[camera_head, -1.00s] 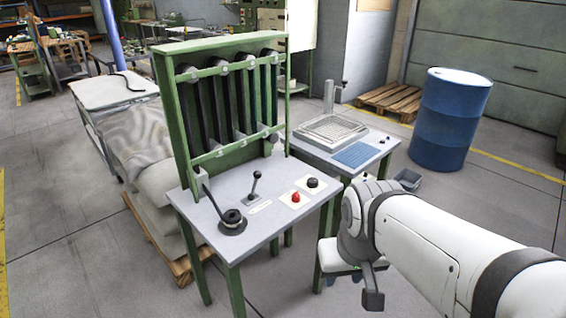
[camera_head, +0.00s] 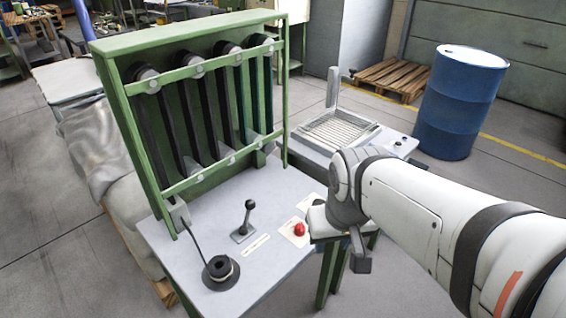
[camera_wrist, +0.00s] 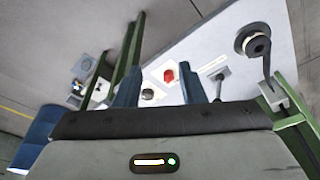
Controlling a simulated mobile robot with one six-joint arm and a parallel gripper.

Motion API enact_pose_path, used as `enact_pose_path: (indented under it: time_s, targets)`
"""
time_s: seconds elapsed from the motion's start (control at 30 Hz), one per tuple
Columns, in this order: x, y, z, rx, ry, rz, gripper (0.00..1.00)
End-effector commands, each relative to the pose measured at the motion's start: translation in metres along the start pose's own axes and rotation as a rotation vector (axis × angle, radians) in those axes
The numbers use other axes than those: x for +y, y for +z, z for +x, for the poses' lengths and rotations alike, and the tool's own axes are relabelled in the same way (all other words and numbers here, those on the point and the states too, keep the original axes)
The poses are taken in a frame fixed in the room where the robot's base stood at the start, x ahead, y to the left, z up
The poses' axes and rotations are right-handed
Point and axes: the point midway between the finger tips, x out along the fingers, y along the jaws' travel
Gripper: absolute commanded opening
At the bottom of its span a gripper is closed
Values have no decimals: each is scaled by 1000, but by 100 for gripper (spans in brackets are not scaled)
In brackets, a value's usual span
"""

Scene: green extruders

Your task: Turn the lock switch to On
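No label marks the lock switch, so I cannot tell which control it is. A red knob (camera_head: 299,230) sits on a pale plate on the grey tabletop (camera_head: 190,250), and it also shows in the wrist view (camera_wrist: 168,76). A black round knob (camera_wrist: 147,94) beside it shows in the wrist view; my arm hides it in the head view. A black ball-topped lever (camera_head: 246,217) stands left of the red knob. My gripper (camera_wrist: 160,75) has its two blue fingers apart, with nothing held between them. In the head view it is at the table's right edge.
A black round fitting with a cable (camera_head: 220,268) is at the table's front. A green frame with black strips (camera_head: 200,110) rises behind. A second table with a ribbed tray (camera_head: 340,133), a blue barrel (camera_head: 460,100) and a pallet (camera_head: 392,78) stand beyond. Floor is open at lower left.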

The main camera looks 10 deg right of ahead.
Motion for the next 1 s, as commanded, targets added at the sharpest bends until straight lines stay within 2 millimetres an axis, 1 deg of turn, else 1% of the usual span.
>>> enact_pose_path:
  time_s: [0.13,0.27,0.3,0.37,0.47,0.57,0.6,0.67,0.7,0.8,0.9,1.0]
  targets:
    - [0,0,0,0,0,0,37]
    - [0,-4,1,-5,-1,18,48]
    - [0,-9,3,-9,-1,36,51]
    - [-3,-18,6,-20,-4,71,52]
    - [-4,-42,18,-44,-4,183,52]
    - [-4,-73,37,-74,0,334,52]
    - [-3,-85,47,-85,2,398,52]
    - [-3,-102,62,-102,8,492,52]
    - [-2,-113,74,-112,13,554,52]
    - [-1,-137,103,-136,26,699,52]
    - [0,-154,131,-156,40,823,52]
    - [0,-166,153,-169,52,917,52]
